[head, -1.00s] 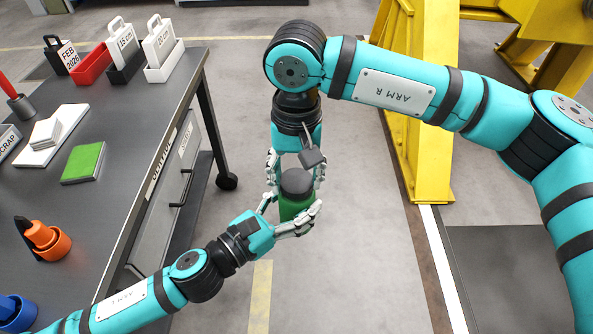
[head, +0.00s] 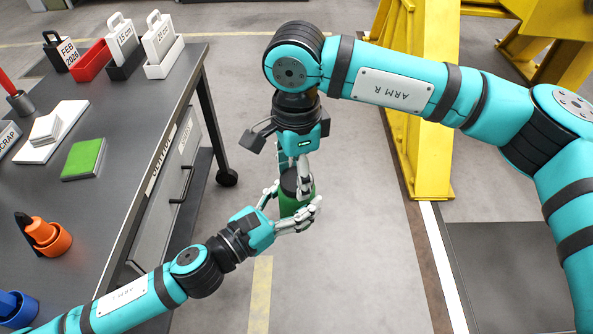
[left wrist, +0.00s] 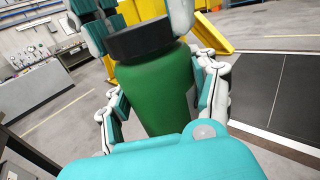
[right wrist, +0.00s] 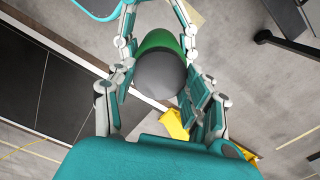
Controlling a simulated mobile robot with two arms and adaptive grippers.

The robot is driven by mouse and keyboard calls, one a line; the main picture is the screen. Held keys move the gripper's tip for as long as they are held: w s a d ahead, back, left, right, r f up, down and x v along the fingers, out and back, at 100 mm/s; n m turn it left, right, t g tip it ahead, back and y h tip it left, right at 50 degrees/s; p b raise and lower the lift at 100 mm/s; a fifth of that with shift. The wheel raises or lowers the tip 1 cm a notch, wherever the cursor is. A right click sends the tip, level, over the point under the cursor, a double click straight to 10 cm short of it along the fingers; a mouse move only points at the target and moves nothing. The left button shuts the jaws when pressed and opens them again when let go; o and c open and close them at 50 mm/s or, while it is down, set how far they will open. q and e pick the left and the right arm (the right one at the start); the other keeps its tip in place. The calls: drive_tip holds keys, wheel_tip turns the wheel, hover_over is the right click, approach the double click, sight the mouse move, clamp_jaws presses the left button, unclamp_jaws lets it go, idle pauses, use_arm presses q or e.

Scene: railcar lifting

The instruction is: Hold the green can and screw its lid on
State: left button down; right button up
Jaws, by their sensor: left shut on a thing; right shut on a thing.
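The green can (head: 296,206) is in mid-air beside the cart, held upright by my left gripper (head: 291,210), which is shut around its body. In the left wrist view the can body (left wrist: 158,95) fills the middle between the fingers. The dark lid (head: 290,181) sits on top of the can; it also shows in the left wrist view (left wrist: 140,39) and, as a grey disc, in the right wrist view (right wrist: 160,74). My right gripper (head: 296,178) comes down from above and is shut on the lid. Whether the lid's thread is fully seated cannot be seen.
A dark cart (head: 110,125) on wheels stands at left, with a green pad (head: 84,158), white blocks (head: 48,130), an orange cup (head: 52,240) and tagged trays. A yellow stand (head: 425,120) is behind my right arm. The floor around the can is open.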

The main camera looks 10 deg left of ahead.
drive_tip(key=m, duration=0.6)
drive_tip(key=shift+m, duration=0.4)
drive_tip(key=m, duration=1)
drive_tip(key=shift+m, duration=0.4)
drive_tip(key=m, duration=0.4)
drive_tip(key=shift+w, duration=0.1)
drive_tip(key=o, duration=1)
drive_tip(key=shift+c, duration=0.2)
wheel_tip(320, 180, up, 12)
drive_tip(key=shift+f, duration=0.1)
